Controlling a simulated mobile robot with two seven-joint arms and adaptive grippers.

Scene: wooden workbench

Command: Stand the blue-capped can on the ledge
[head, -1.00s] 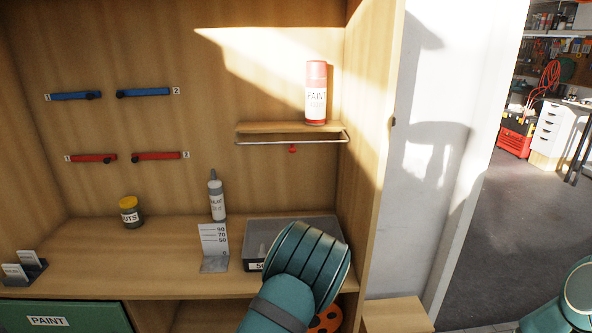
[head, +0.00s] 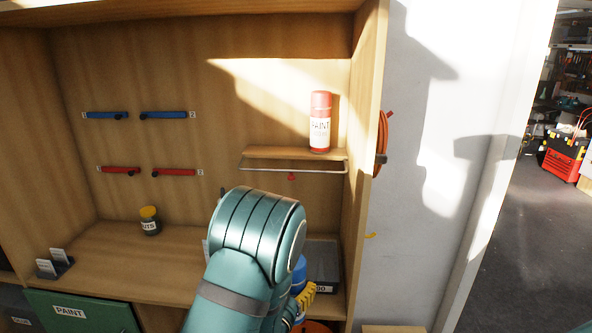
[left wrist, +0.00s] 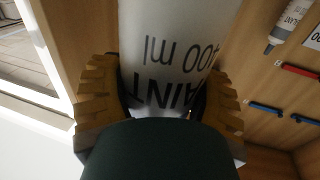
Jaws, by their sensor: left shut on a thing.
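The blue-capped can (head: 299,270) is partly hidden behind my left arm, low in front of the bench in the head view. Its white label with "PAINT" and "400 ml" fills the middle of the left wrist view (left wrist: 180,45). My left gripper (head: 304,298) is shut on this can, with yellow fingers on both sides of it in the left wrist view (left wrist: 160,100). The ledge (head: 270,152) is a small wooden shelf with a metal rail on the back panel. My right gripper is not in view.
A red paint can (head: 320,122) stands at the right of the ledge; the ledge's left part is free. Below are a grey bin (head: 323,262) and a yellow-lidded jar (head: 150,222). Blue (head: 163,114) and red (head: 177,172) bars sit on the back panel. A side wall (head: 367,150) bounds the right.

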